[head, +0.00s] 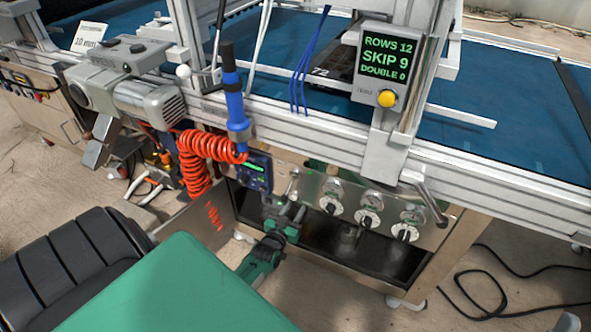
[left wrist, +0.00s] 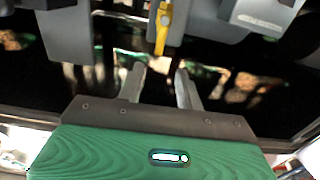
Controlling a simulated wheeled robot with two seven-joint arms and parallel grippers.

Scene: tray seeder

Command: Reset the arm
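My left gripper (head: 286,206) is in front of the metal control panel, at its left part, below the blue beam tool. In the left wrist view the left gripper (left wrist: 160,76) shows two grey fingers standing apart with nothing between them. A yellow lever or tag (left wrist: 163,28) hangs just beyond the fingertips, apart from them. In the head view a small silver lever (head: 293,184) rises close behind the gripper. My right gripper is not in view.
Several round valve knobs (head: 368,219) line the panel to the right of the gripper. A red coiled hose (head: 210,148) hangs to the left. A display box (head: 385,62) reads ROWS 12, SKIP 9, DOUBLE 0. A black cable (head: 475,288) lies on the floor.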

